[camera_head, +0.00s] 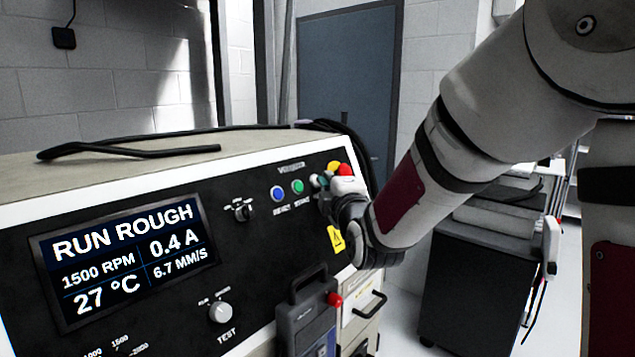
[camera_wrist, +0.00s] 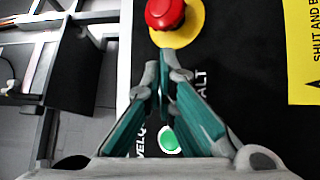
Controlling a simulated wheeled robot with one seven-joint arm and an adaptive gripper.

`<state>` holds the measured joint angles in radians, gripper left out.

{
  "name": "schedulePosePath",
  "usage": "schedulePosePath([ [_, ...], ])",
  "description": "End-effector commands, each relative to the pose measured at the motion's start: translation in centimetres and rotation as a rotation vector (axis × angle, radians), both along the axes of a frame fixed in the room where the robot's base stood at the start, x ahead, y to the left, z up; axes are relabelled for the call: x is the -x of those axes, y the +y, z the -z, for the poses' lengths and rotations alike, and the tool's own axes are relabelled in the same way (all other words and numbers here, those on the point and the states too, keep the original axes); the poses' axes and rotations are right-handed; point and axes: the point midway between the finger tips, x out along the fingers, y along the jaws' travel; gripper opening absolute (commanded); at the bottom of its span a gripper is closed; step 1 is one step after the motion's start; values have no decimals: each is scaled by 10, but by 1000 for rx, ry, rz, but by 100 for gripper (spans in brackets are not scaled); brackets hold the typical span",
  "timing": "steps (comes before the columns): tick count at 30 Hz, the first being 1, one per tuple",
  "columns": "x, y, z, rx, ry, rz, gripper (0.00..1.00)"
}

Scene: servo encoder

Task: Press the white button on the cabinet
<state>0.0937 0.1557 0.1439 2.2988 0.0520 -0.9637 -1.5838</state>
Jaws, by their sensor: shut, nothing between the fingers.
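The cabinet (camera_head: 110,178) stands at the left in the head view, with a black front panel. I cannot make out a white button in either view; my gripper covers part of the button row. My gripper (camera_head: 319,186) is at the panel, right of a blue button (camera_head: 278,194) and a green button (camera_head: 297,187). In the wrist view my gripper (camera_wrist: 165,76) is shut and empty, its grey tips close together just below a red mushroom button (camera_wrist: 165,12) on a yellow ring. A green button (camera_wrist: 170,140) shows between the fingers. Whether the tips touch the panel I cannot tell.
The display (camera_head: 125,258) reads RUN ROUGH. A selector knob (camera_head: 244,211) and a TEST knob (camera_head: 220,312) are on the panel. A black cable (camera_head: 130,150) lies on the cabinet top. A dark cart (camera_head: 470,285) stands right, behind my arm.

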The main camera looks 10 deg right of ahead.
Motion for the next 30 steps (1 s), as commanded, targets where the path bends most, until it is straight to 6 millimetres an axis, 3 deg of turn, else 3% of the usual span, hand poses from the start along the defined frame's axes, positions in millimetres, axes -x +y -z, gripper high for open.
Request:
schedulePosePath([
  [30,14,-10,-9,1,-1,1,0],
])
